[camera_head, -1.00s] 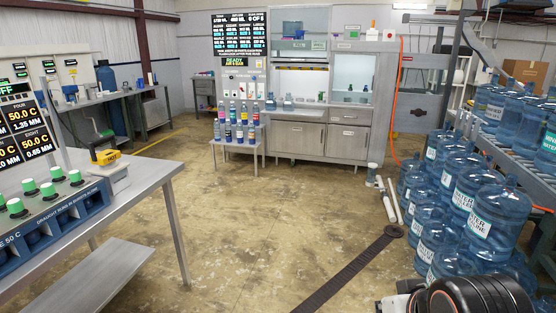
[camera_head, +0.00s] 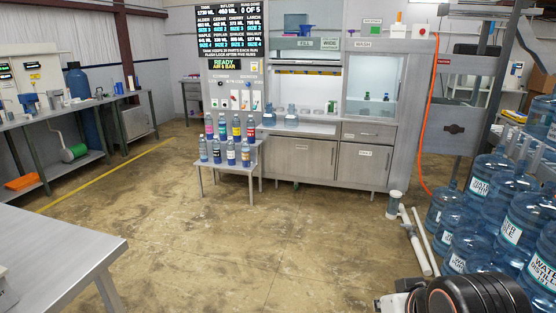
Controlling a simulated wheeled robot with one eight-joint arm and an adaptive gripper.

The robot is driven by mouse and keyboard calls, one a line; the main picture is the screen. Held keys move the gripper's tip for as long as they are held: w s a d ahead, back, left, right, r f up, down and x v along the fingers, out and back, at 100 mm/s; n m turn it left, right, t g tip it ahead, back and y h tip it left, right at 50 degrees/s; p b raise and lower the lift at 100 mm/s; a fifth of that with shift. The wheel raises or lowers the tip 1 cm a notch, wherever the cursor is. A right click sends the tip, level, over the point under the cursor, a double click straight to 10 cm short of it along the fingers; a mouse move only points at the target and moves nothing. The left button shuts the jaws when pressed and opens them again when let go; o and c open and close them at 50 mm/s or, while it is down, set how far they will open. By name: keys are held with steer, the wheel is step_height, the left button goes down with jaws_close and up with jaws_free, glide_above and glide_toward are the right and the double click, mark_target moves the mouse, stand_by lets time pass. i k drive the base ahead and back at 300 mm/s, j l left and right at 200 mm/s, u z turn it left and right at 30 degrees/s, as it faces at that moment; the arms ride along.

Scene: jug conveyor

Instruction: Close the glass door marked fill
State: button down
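The fill bay (camera_head: 305,92) is in the steel cabinet at the back centre. A strip with labels reading FILL (camera_head: 304,43) and WIDE runs across its top. The bay's front below the strip looks open. A clear glass panel (camera_head: 325,20) stands above the strip and looks like the raised door, though I cannot be sure. My gripper is not visible. Only a black ribbed part of my arm shows at the bottom right, far from the cabinet.
A small table (camera_head: 229,162) with several coloured bottles stands left of the cabinet front. A steel table (camera_head: 65,245) is at the lower left. Stacked water jugs (camera_head: 525,220) fill the right side. White pipes (camera_head: 416,245) lie near the jugs. The middle floor is clear.

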mark_target(342, 61)
steer(key=i, duration=4.3)
